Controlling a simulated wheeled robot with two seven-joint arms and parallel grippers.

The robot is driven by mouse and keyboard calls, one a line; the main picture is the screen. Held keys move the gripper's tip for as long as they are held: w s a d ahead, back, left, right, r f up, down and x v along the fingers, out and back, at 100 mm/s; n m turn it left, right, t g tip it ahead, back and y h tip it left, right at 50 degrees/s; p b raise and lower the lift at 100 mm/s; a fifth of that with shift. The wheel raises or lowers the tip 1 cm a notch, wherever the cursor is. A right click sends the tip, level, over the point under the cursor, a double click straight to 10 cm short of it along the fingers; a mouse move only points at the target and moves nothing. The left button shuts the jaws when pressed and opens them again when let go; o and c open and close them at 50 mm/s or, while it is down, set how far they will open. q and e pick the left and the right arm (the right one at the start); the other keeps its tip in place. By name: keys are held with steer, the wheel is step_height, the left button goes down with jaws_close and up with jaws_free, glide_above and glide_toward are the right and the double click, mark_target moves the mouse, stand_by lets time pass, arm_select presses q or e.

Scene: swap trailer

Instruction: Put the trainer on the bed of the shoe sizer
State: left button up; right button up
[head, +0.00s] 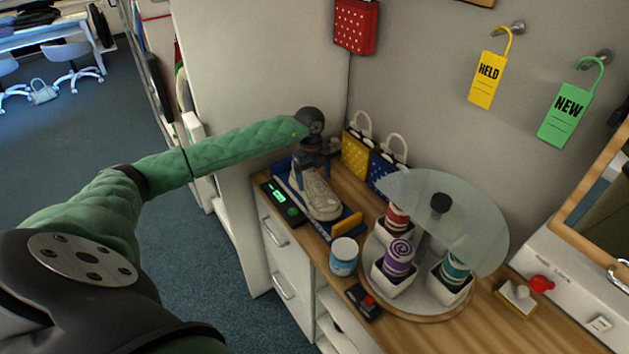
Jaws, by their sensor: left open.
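The trainer (318,196) is a pale shoe. It rests on the blue bed of the shoe sizer (349,222), lying along it toward the orange stop. The sizer has a dark end with a green lit display at its left. My left gripper (315,161) is open above the heel end of the trainer, and its fingers point down close to the shoe. I cannot tell whether the fingers touch it. The arm hides part of the sizer's far end. My right gripper is not in view.
A round turntable (441,304) with cups in white holders and a glass top stands to the right. A blue and white tin (344,257) is near the sizer. Yellow (355,154) and blue (383,176) gift bags stand behind. Tags hang on the wall.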

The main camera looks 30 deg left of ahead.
arm_select(q)
steer(key=r+p, duration=0.1)
steer(key=r, duration=0.5)
steer(key=a+r+p, duration=0.1)
steer(key=r, duration=0.2)
steer(key=shift+w+r+p, duration=0.2)
steer(key=shift+r+p, duration=0.1)
steer(key=shift+r, duration=0.05)
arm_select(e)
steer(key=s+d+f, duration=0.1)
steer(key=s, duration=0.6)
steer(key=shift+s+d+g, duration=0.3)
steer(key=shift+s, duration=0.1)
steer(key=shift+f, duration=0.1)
